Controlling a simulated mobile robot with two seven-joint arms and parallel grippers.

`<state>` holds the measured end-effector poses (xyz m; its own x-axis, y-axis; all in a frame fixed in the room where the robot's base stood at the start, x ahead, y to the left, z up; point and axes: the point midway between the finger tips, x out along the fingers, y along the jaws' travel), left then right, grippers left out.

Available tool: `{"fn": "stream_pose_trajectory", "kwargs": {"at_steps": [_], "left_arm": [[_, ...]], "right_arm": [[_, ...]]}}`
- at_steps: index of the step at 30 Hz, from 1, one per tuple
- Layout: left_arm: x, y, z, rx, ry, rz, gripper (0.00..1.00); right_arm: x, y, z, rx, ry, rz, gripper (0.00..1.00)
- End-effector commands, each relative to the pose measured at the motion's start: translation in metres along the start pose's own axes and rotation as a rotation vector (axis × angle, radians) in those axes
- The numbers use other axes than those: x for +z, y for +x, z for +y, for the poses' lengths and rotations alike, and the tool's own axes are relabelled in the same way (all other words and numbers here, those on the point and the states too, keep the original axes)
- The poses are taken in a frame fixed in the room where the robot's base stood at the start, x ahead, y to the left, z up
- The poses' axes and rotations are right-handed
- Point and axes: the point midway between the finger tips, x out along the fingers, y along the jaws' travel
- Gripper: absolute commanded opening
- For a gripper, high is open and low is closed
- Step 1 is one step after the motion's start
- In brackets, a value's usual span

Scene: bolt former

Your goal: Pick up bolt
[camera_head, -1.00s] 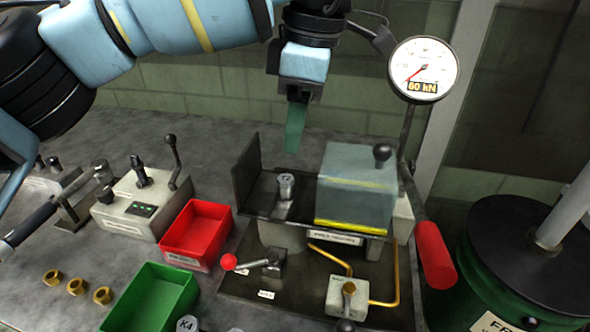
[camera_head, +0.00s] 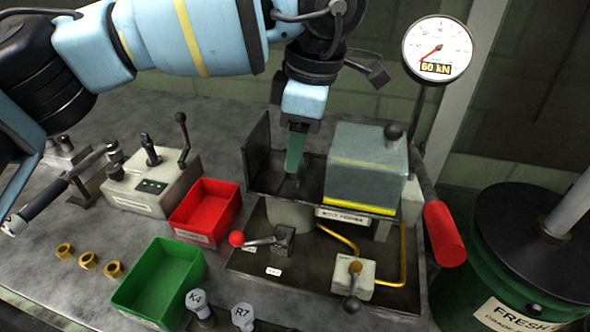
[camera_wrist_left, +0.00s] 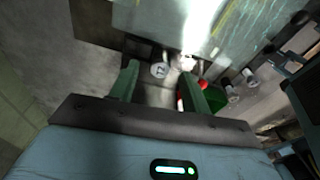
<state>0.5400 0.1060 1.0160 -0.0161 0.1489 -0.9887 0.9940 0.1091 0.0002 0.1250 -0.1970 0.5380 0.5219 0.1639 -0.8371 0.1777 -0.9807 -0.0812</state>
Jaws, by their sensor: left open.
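The bolt (camera_wrist_left: 159,71) shows its pale round head, with a dark mark on top, in the left wrist view. My right gripper is not in view.
A red bin (camera_head: 205,212), a green bin (camera_head: 159,283), a control box (camera_head: 150,185) and brass nuts (camera_head: 88,260) are on the bench. A gauge (camera_head: 437,50) stands behind right.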

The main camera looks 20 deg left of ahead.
Motion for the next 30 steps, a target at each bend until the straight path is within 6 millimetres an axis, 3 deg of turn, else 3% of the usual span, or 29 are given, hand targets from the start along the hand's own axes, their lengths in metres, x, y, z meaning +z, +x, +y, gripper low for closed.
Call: {"fn": "stream_pose_trajectory", "kwargs": {"at_steps": [10,21,30], "left_arm": [[0.0004,0.0069,-0.0004,0.0,0.001,-0.001,0.46],[0.0004,0.0067,-0.0004,0.0,0.001,-0.001,0.0],[0.0004,0.0061,-0.0004,0.001,0.001,-0.001,0.0]], "right_arm": [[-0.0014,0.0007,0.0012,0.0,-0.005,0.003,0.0],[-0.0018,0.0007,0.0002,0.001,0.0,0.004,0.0],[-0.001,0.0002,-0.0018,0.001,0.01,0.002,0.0]]}}
